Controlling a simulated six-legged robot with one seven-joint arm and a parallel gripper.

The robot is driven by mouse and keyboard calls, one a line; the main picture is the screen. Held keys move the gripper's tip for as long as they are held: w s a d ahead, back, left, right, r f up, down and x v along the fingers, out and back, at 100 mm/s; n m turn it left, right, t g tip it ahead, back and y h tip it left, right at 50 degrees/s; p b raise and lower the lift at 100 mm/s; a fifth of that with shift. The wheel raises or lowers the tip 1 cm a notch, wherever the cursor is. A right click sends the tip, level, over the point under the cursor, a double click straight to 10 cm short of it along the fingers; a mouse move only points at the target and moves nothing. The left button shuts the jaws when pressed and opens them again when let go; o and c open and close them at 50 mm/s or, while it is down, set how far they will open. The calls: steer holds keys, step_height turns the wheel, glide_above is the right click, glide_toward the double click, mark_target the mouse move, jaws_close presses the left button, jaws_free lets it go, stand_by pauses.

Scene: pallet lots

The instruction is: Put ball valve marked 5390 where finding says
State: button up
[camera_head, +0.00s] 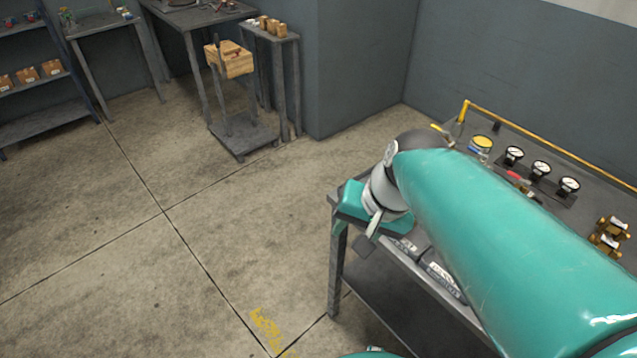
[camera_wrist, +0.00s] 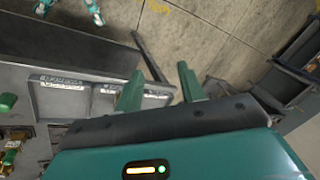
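Brass valve-like fittings (camera_head: 610,235) stand at the right of the bench (camera_head: 338,197); no marking on them can be read, so I cannot tell which is 5390. Brass pieces (camera_wrist: 12,160) also show at the lower left of the wrist view. Two grey bins with white labels (camera_wrist: 62,98) sit along the bench edge; their lettering is too small to read for sure. My gripper (camera_wrist: 158,86) has its two teal fingers apart with nothing between them, over the bench edge beside the bins. In the head view my arm hides part of the bench. I see no written finding.
Three dial gauges (camera_head: 541,168), a yellow-topped can (camera_head: 482,143) and a red-handled tool (camera_head: 518,176) are on the bench. A yellow rail (camera_head: 545,145) runs behind it. The floor between is clear.

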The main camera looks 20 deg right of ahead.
steer(key=a+r+n, duration=0.1)
steer(key=n, duration=0.1)
steer(key=a+r+n+t+h, duration=0.1)
steer(key=n, duration=0.1)
steer(key=s+a+r+n+t+h, duration=0.1)
steer(key=n, duration=0.1)
steer(key=shift+a+r, duration=0.2)
steer(key=shift+r, duration=0.15)
steer(key=shift+s, duration=0.1)
stand_by(0.5)
